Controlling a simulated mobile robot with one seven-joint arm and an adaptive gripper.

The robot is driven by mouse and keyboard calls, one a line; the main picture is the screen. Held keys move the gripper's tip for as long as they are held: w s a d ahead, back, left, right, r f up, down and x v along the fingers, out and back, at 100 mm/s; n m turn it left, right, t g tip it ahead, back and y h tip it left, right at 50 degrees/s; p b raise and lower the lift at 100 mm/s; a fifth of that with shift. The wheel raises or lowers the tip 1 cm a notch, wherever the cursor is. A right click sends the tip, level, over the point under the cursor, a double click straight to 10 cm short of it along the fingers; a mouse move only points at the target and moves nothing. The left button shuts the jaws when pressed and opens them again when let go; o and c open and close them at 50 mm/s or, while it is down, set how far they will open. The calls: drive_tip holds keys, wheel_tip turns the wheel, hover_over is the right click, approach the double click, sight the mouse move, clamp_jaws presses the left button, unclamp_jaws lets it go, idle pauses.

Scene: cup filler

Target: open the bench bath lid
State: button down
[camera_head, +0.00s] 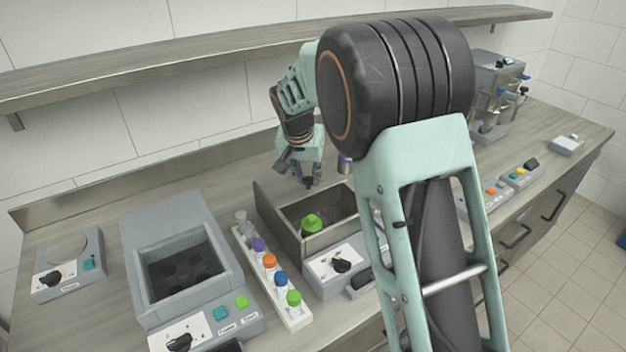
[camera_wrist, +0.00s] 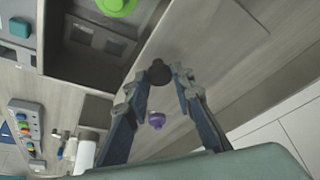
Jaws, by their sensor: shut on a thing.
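The bench bath (camera_head: 328,272) stands mid-bench as a grey box with an open top and a dial on its front. A flat grey panel, apparently its lid (camera_head: 272,222), stands raised along the bath's left side. A green-capped thing (camera_head: 312,223) is inside the bath; its green top also shows in the wrist view (camera_wrist: 116,5). My gripper (camera_head: 309,181) is at the bath's far side by the raised panel. In the wrist view its fingers (camera_wrist: 168,74) are shut on a black knob (camera_wrist: 158,72), apparently the lid's. How the knob joins the panel is unclear.
A rack (camera_head: 273,292) with several coloured-cap bottles stands close left of the bath. Further left is another open grey basin (camera_head: 140,272) with buttons. A wall shelf (camera_head: 215,50) runs above. A purple-topped thing (camera_wrist: 156,120) shows near my fingers. My arm hides part of the bench right.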

drive_tip(key=c, duration=1.7)
unclamp_jaws()
drive_tip(key=shift+o, duration=0.2)
drive_tip(key=v, duration=1.2)
